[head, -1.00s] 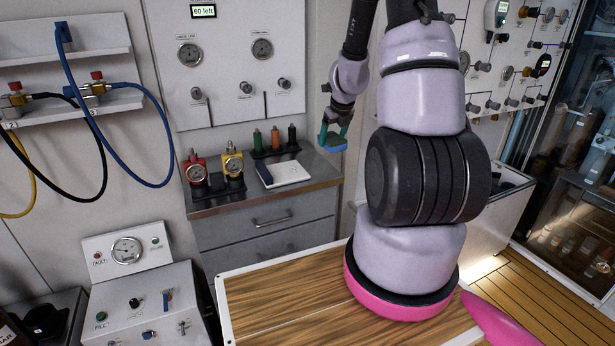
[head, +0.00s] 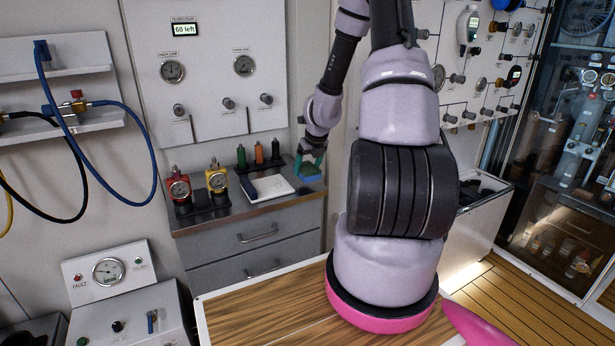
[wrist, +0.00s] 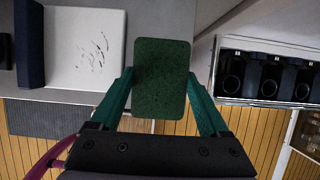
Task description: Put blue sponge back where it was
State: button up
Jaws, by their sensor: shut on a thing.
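The blue sponge (head: 312,180) is held in my gripper (head: 309,163) at the right end of the grey counter. In the head view its lower part is blue; in the wrist view the sponge (wrist: 162,82) shows a dark green face between the two green fingers. My gripper is shut on its two sides. The sponge is right of the white board (head: 268,188), with a small gap between them in the wrist view. I cannot tell whether its underside touches the counter (head: 255,214).
A red-bodied gauge (head: 179,189) and a yellow one (head: 217,181) stand on the counter's left. Several small bottles (head: 258,153) stand at the back by the wall panel. A white bin with dark slots (wrist: 268,80) is to the right. A wood-topped surface (head: 265,318) lies in front.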

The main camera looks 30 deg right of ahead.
jog(key=shift+f, duration=1.65)
jog(key=o, duration=1.3)
jog(key=v, duration=1.2)
jog(key=s+a+r+n+t+y, duration=0.1)
jog(key=s+a+r+n, duration=0.3)
jog(key=r+n, duration=0.45)
jog(key=s+a+r+n+t+y, duration=0.1)
jog(key=s+a+r+n, duration=0.1)
jog(key=a+r+n, duration=0.65)
jog(key=s+a+r+n, duration=0.1)
jog(key=s+r+n, duration=0.2)
jog(key=s+n, duration=0.2)
jog(key=s+a+r+n, duration=0.1)
jog(key=s+r+n, duration=0.3)
jog(key=s, duration=0.1)
jog(key=s+a+r+n, duration=0.1)
jog(key=s+r+n, duration=0.3)
jog(key=s+n, duration=0.1)
jog(key=shift+s+n+t, duration=0.3)
jog(key=shift+s, duration=0.15)
